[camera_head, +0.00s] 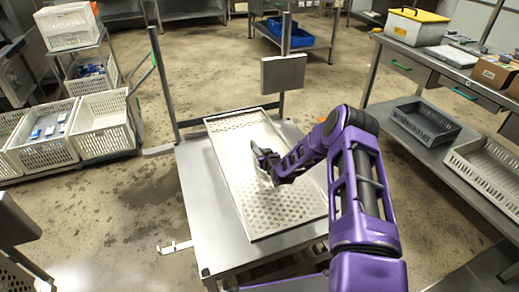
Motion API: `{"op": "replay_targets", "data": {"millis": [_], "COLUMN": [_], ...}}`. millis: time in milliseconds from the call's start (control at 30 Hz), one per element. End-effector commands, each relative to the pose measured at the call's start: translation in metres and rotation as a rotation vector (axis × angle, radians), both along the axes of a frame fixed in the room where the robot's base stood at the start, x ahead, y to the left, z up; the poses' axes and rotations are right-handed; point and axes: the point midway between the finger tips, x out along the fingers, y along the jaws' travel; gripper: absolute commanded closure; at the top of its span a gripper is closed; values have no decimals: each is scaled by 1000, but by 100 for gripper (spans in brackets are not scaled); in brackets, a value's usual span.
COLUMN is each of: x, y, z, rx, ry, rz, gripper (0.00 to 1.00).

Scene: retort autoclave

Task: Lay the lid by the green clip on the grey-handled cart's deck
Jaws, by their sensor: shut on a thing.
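A cream perforated panel with a raised rim (228,172), which looks like the lid, is over the steel deck of the cart (205,228) in the middle. It covers most of the deck; I cannot tell whether it rests flat or hovers slightly. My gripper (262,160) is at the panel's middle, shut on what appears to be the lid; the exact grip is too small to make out. The cart has grey upright posts (165,85) at its far side. I cannot make out a green clip on the lid or deck; my arm hides part of the panel's right side.
Cream crates (100,125) stand at the left, near a thin green bar (142,78). A workbench (430,70) with green drawer handles is at the right, with a grey crate (425,122) on its lower shelf. A grey box (283,73) is on the cart's far post.

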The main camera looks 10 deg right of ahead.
Motion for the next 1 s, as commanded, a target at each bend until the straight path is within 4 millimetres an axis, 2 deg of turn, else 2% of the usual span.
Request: {"op": "replay_targets", "data": {"millis": [1000], "x": [3], "y": [0], "z": [-61], "rx": [0], "ry": [-12], "rz": [-1], "gripper": [100]}}
